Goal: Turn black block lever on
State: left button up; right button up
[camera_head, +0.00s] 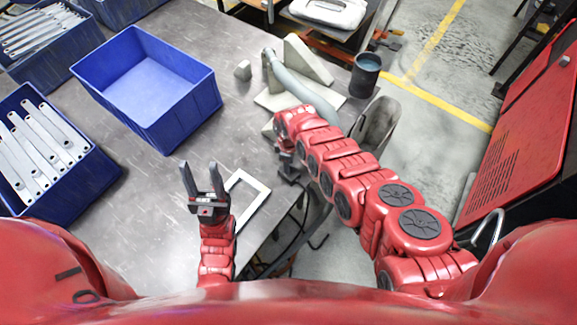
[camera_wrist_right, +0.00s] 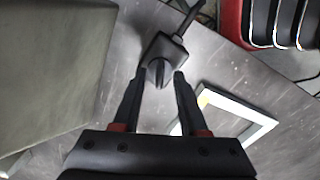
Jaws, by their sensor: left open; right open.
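The black block (camera_wrist_right: 168,48) lies on the grey metal table, with a cable running from its upper right corner in the right wrist view. Its small black lever (camera_wrist_right: 159,72) stands up as a thin rounded tab. My right gripper (camera_wrist_right: 160,77) is open, its two fingertips on either side of the lever with gaps visible; contact cannot be seen. In the head view my right arm mostly hides the block and that gripper. My left gripper (camera_head: 202,180) is open and empty above the table, left of the white frame (camera_head: 262,189).
An empty blue bin (camera_head: 165,110) and blue bins of metal brackets (camera_head: 62,200) stand on the left. Grey angled pieces (camera_head: 307,62) and a dark cup (camera_head: 366,75) are at the far table edge. A red cabinet (camera_head: 520,150) stands at right.

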jog(key=shift+f, duration=0.15)
grip_shut()
jog(key=shift+m, duration=0.4)
jog(key=shift+w+a+m, duration=0.1)
jog(key=shift+m, duration=1.1)
jog(key=shift+m+b, duration=0.4)
jog(key=shift+m, duration=0.7)
grip_release()
